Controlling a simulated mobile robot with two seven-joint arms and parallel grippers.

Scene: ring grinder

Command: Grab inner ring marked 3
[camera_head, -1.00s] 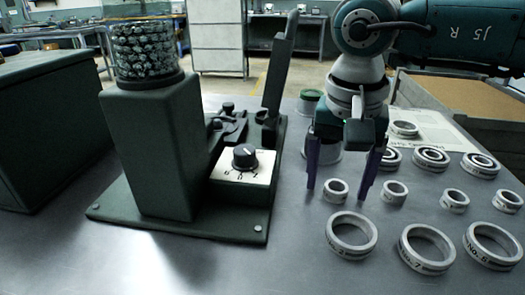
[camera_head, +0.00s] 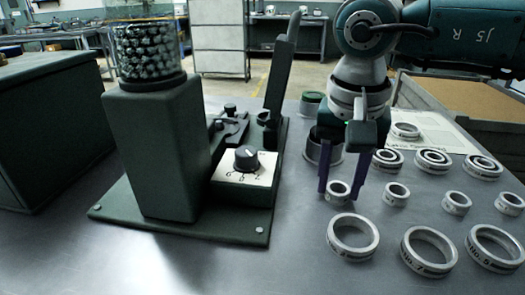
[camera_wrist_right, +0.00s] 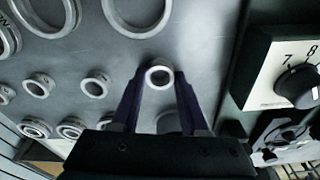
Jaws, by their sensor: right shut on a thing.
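A small pale inner ring (camera_head: 337,199) sits at the left end of the row of small rings on the table. My right gripper (camera_head: 341,189) points down with its purple fingers on either side of this ring and is shut on it. In the right wrist view the ring (camera_wrist_right: 159,87) shows between the two fingertips of the gripper (camera_wrist_right: 160,78). The mark on the ring is too small to read. My left gripper is not in view.
More small rings (camera_head: 396,201) stand to the right. Large rings (camera_head: 353,252) lie in front, and bearing-like rings (camera_head: 432,166) lie behind. The green grinder machine (camera_head: 150,150) with its dial (camera_head: 246,159) stands to the left. Bare table lies between the machine and the rings.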

